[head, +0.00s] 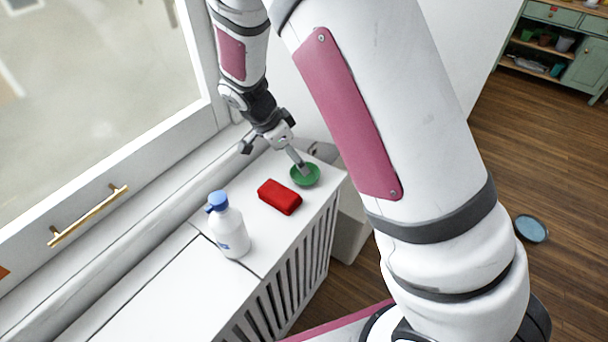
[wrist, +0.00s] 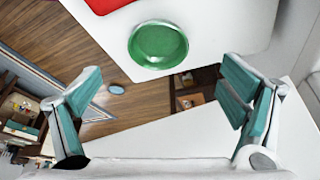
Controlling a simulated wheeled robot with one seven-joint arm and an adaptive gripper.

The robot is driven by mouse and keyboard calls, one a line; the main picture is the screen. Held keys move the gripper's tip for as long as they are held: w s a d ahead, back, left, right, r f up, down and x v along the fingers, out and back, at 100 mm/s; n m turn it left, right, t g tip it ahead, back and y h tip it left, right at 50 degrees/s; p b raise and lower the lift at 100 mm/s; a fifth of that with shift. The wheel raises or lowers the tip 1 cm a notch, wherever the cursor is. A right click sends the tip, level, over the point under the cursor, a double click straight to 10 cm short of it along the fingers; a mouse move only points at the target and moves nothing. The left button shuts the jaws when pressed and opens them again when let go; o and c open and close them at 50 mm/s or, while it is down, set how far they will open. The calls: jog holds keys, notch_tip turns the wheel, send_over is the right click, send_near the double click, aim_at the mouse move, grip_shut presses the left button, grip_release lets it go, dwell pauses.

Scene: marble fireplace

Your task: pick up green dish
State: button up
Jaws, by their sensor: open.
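The green dish (head: 305,175) is a small round bowl on the white slatted cover below the window, near its far right corner. In the wrist view the dish (wrist: 158,45) lies at the top centre, ahead of my gripper (wrist: 160,95). The two fingers are spread wide, with nothing between them. In the head view my gripper (head: 275,155) is just left of and behind the dish, with one finger reaching over its rim. I cannot tell whether that finger touches it.
A red block (head: 280,197) lies just left of the dish. A white bottle with a blue cap (head: 228,225) stands further left on the white cover (head: 185,285). The window (head: 95,90) rises behind. A blue round dish (head: 531,229) lies on the wooden floor at right.

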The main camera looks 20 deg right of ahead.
aim_at(307, 176)
jog(key=x, duration=0.8)
jog(key=shift+s+d, duration=0.1)
jog(key=shift+s, duration=0.05)
jog(key=shift+c, duration=0.5)
jog(key=c, duration=1.2)
